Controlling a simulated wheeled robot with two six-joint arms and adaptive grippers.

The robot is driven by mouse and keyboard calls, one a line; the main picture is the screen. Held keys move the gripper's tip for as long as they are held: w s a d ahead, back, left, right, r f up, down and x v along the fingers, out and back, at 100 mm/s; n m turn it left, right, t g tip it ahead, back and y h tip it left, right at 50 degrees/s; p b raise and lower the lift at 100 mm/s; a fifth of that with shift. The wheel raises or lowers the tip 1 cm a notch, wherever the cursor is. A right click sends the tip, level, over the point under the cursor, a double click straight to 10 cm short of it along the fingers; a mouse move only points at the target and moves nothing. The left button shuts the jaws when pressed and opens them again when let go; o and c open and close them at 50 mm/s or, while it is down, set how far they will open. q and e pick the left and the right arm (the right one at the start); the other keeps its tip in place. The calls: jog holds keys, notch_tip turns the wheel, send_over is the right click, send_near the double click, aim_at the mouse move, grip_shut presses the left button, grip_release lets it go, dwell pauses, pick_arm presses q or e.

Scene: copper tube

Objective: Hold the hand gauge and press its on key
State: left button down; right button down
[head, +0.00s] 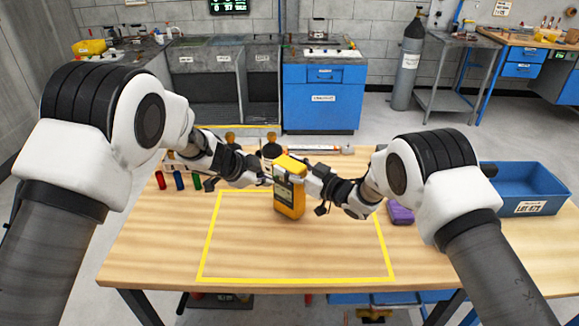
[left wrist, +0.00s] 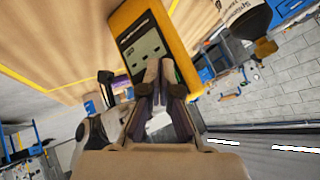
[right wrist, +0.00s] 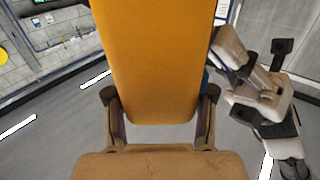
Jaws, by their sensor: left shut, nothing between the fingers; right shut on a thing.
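The yellow hand gauge (head: 290,188) is held upright above the wooden table, over the marked area. My right gripper (head: 306,180) is shut on it from the right, and the right wrist view shows its plain yellow back (right wrist: 150,60) between the two fingers (right wrist: 160,105). In the left wrist view the gauge's face (left wrist: 143,45) shows a pale panel with dark marks; the on key cannot be made out. My left gripper (head: 264,177) is shut and empty. Its closed fingertips (left wrist: 158,72) are at the face's lower part; I cannot tell whether they touch it.
Red, blue and green cylinders (head: 178,180) stand at the table's left. A purple item (head: 400,213) lies at the right, and a blue bin (head: 528,190) stands beyond it. The yellow outlined area (head: 290,255) is clear in front.

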pick_arm(q)
jog(key=shift+w+d, duration=0.25)
jog(key=shift+w+d, duration=0.1)
dwell(0.3)
jog(key=shift+s+a, duration=0.4)
jog(key=shift+s, duration=0.05)
jog(key=s+a, duration=0.3)
jog(key=s, duration=0.1)
jog(key=shift+s+a, duration=0.3)
jog(key=shift+a, duration=0.1)
pick_arm(e)
jog(key=shift+c, duration=1.6)
grip_release()
